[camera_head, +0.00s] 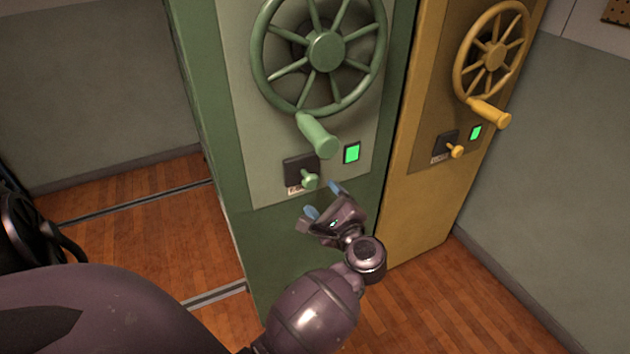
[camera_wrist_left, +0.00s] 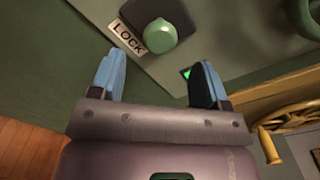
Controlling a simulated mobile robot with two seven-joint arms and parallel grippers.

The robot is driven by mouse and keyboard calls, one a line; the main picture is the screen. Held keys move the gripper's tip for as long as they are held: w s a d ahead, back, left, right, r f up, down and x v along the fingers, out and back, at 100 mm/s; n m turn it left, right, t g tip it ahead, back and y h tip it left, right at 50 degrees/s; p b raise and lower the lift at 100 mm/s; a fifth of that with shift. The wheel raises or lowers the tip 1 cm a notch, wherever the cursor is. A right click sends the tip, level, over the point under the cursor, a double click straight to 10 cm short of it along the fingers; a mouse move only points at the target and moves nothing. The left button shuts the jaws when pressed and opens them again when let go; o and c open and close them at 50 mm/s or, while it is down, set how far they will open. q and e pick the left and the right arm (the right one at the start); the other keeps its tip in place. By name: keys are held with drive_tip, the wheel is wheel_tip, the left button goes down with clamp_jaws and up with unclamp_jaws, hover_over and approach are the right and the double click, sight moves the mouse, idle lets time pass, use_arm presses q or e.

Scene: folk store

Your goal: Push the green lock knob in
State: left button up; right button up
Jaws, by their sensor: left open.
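The green lock knob (camera_head: 310,180) sticks out from a dark square plate (camera_head: 298,170) on the green cabinet's front panel, below the big green handwheel. In the left wrist view the round knob (camera_wrist_left: 160,36) stands beside a "LOCK" label (camera_wrist_left: 126,37). My left gripper (camera_head: 324,200) is just below and right of the knob, its two blue-tipped fingers apart and empty. In the left wrist view the gripper (camera_wrist_left: 162,82) has the knob beyond its fingertips, roughly between them, with a gap and no contact seen. My right gripper does not show.
The green handwheel (camera_head: 325,50) has a handle (camera_head: 318,136) projecting just above the knob. A lit green indicator (camera_head: 352,153) sits right of the knob. A yellow cabinet (camera_head: 425,190) with its own wheel and knob stands to the right. Floor rails run at left.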

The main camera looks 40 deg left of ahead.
use_arm(q)
drive_tip(key=shift+v, duration=1.75)
drive_tip(key=s+d+r+m+t+h+p, duration=0.1)
drive_tip(key=s+r+m+t+h+p, duration=0.3)
drive_tip(key=m, duration=0.7)
drive_tip(key=s+d+m+t+h, duration=0.1)
drive_tip(key=m+t+h, duration=0.2)
drive_tip(key=m+t, duration=0.55)
drive_tip(key=s+d+r+m+t+h+p, duration=0.1)
drive_tip(key=s+r+m+t+h+p, duration=0.15)
drive_tip(key=m, duration=1.05)
drive_tip(key=s+f+m+g+h+p, duration=0.2)
drive_tip(key=s+f+m+g, duration=0.3)
drive_tip(key=s+m, duration=0.4)
drive_tip(key=s+f+m+g+h+p, duration=0.2)
drive_tip(key=s+f+m+g+h, duration=0.3)
drive_tip(key=s+m, duration=0.5)
wheel_tip(320, 180, down, 3)
drive_tip(key=m, duration=0.8)
drive_tip(key=shift+s+g, duration=0.2)
drive_tip(key=shift+g, duration=0.2)
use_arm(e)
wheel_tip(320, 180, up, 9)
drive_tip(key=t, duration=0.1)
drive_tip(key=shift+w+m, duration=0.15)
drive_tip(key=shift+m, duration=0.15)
